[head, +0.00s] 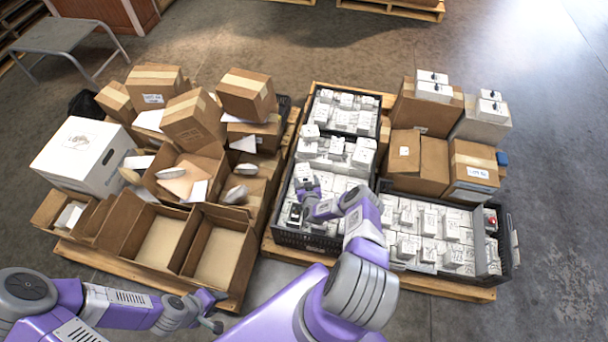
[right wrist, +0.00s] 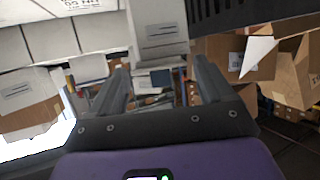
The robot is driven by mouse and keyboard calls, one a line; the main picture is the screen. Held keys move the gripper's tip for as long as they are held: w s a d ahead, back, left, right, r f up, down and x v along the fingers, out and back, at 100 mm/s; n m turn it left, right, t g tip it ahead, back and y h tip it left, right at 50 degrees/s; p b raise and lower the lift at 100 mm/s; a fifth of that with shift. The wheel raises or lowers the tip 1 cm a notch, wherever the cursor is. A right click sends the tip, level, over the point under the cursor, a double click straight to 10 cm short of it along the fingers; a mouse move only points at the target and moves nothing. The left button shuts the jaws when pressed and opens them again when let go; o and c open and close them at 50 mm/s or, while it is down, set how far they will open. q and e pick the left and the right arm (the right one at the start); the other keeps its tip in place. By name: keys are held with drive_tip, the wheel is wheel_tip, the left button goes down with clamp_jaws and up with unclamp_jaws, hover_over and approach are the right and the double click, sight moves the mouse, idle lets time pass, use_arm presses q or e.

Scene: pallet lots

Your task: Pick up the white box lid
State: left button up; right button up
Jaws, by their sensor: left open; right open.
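A large white box (head: 82,157) with a printed mark on its top stands at the left of the left pallet in the head view. Its top looks closed; I cannot make out a separate lid edge. My left gripper (head: 214,312) is open at the front, below the open cardboard boxes and well apart from the white box. My right gripper (head: 303,200) is open over the black crate of small white boxes on the right pallet. In the right wrist view its two fingers (right wrist: 163,85) stand apart, with a small white box (right wrist: 160,30) beyond them. I cannot tell whether they touch it.
Open cardboard boxes (head: 158,240) and stacked closed ones (head: 245,95) crowd the left pallet. Black crates (head: 290,239) of small white boxes and more cardboard boxes (head: 418,162) fill the right pallet (head: 455,288). A grey stool (head: 58,36) stands at the back left. The floor at right is clear.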

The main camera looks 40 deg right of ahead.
drive_tip(key=c, duration=1)
wheel_tip(320, 180, up, 10)
drive_tip(key=p, duration=0.5)
drive_tip(key=w+a+r+n+t+y, duration=0.1)
drive_tip(key=w+a+r+n+y, duration=0.15)
drive_tip(key=a+r, duration=0.55)
drive_tip(key=w+a+r+n+y, duration=0.1)
drive_tip(key=w+a+r, duration=0.35)
drive_tip(key=r, duration=0.65)
drive_tip(key=s+a+r+y, duration=0.1)
drive_tip(key=s+a+r, duration=0.2)
drive_tip(key=a+r, duration=0.1)
drive_tip(key=s+a+r+n+y, duration=0.1)
drive_tip(key=s+a+r, duration=0.2)
drive_tip(key=r, duration=0.3)
drive_tip(key=s+a+r+n+y+p, duration=0.1)
drive_tip(key=s+a+r, duration=0.2)
drive_tip(key=a+r, duration=0.3)
drive_tip(key=shift+s+t, duration=0.4)
